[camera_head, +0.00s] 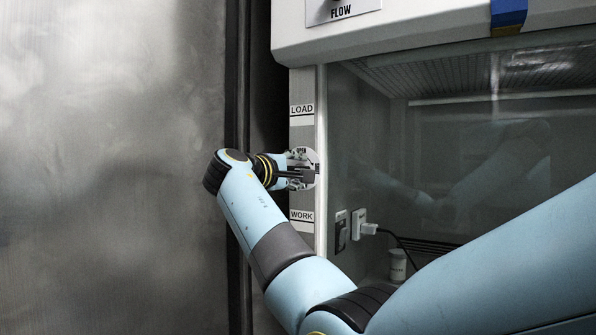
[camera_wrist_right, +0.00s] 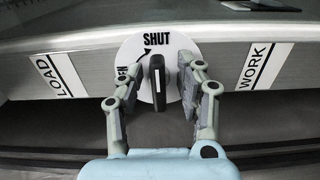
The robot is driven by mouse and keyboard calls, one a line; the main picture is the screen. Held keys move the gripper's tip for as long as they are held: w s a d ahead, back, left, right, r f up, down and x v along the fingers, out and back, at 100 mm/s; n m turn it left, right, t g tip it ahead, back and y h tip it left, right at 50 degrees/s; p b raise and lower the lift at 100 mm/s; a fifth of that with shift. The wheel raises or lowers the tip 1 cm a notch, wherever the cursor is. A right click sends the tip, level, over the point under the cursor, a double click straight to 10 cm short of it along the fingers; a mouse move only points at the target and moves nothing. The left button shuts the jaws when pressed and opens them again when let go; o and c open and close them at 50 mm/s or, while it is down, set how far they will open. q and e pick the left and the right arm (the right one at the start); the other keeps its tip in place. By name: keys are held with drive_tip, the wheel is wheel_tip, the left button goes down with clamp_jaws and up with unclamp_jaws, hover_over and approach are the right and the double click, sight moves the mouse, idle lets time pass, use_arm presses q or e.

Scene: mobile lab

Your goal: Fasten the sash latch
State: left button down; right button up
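The sash latch shows in the right wrist view as a white dial (camera_wrist_right: 138,46) marked SHUT, with a curved arrow towards it. Its other word is partly covered by my finger. A black handle (camera_wrist_right: 157,80) stands upright in that picture, roughly in line with SHUT. My right gripper (camera_wrist_right: 163,92) is open around the handle, one finger on each side, with visible gaps. My left gripper is out of view.
LOAD (camera_head: 302,110) and WORK (camera_head: 302,215) labels sit above and below the latch on the cabinet frame. The glass sash (camera_head: 450,150) is to the right. A plugged-in cable (camera_head: 369,229) and small white container (camera_head: 398,264) show there. A metal wall (camera_head: 110,160) fills the left.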

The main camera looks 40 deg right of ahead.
drive_tip(key=v, duration=0.7)
drive_tip(key=shift+a, duration=0.25)
